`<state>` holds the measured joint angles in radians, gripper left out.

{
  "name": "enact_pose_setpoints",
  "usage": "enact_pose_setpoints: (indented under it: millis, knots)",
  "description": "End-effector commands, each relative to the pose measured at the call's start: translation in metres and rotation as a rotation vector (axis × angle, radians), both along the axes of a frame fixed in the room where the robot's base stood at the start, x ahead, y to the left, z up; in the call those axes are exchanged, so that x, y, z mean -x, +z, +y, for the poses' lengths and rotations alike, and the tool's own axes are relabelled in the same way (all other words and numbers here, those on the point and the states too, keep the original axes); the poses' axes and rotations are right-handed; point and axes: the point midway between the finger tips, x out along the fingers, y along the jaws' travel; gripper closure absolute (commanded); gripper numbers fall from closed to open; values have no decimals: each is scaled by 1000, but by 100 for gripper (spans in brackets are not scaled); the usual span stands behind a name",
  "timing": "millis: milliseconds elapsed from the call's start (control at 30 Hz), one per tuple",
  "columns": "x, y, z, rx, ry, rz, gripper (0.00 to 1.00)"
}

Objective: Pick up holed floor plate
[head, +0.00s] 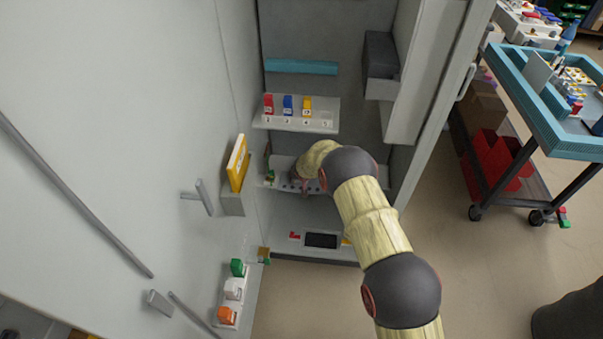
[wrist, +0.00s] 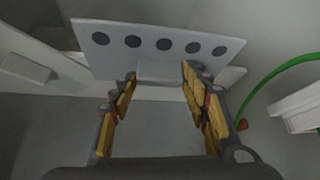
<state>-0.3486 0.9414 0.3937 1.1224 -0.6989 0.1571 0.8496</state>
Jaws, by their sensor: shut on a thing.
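The holed floor plate (wrist: 148,28) is a light grey plate with a row of several dark round holes. It fills the upper middle of the wrist view. My gripper (wrist: 160,74) is shut on the plate's narrow tab, with one finger on each side of it. In the head view my gripper (head: 305,187) is inside the cabinet at the middle shelf level, mostly hidden by my own wrist. Only part of the plate's dark holes shows there.
An upper shelf (head: 275,122) holds red, blue and yellow boxes. Below is a cabinet floor with a dark rectangular opening (head: 321,240). The open door (head: 110,150) at left carries a yellow box (head: 238,163) and small boxes. A green cable (wrist: 270,76) curves at right in the wrist view.

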Motion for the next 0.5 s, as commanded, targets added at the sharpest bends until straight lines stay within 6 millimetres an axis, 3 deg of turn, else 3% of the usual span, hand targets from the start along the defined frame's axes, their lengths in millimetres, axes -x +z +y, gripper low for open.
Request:
enact_pose_setpoints:
  millis: [500]
  knots:
    - [54, 1, -8, -1, 1, -2, 76]
